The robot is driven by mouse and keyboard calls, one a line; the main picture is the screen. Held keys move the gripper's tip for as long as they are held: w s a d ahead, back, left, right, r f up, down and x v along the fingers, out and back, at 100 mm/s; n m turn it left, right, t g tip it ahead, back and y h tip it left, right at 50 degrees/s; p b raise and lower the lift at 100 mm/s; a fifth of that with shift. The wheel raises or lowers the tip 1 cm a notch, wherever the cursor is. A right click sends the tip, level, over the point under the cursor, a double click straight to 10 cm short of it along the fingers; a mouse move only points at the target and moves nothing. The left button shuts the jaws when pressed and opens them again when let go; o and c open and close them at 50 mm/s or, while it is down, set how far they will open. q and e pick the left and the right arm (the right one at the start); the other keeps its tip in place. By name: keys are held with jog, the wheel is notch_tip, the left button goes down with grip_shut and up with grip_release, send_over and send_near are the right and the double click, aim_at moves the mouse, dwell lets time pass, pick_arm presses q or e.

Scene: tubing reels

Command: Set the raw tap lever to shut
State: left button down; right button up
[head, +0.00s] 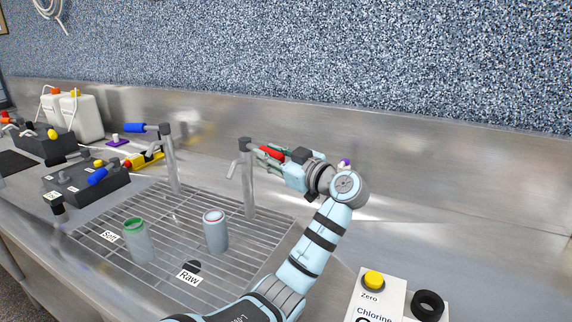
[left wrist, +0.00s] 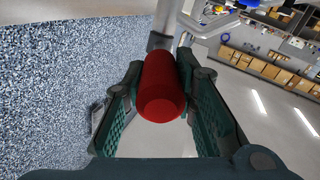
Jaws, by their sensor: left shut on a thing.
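The raw tap (head: 248,185) is a grey metal post with a short curved spout, standing at the back of the drain grating. Its red lever (head: 271,152) points to the right of the post in the head view. My left gripper (head: 274,156) is shut on the red lever, with a finger on either side of it. In the left wrist view the red lever (left wrist: 162,90) lies lengthwise between the fingers, its round end toward the camera and the metal post beyond. My right gripper is not in view.
A second tap (head: 170,165) with a blue lever (head: 148,128) stands to the left. A green-rimmed jar (head: 137,243) and a red-rimmed jar (head: 215,234) stand on the grating (head: 165,275). A chlorine box with a yellow button (head: 373,279) is at front right. The right rear counter is largely clear.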

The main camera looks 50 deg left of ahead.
pick_arm(q)
jog(key=shift+r, duration=0.1)
dwell(0.3)
jog(key=c, duration=1.3)
grip_release()
jog(key=shift+w, duration=0.1)
jog(key=w+d, duration=0.1)
jog(key=d, duration=1.1)
jog(key=shift+a, duration=0.1)
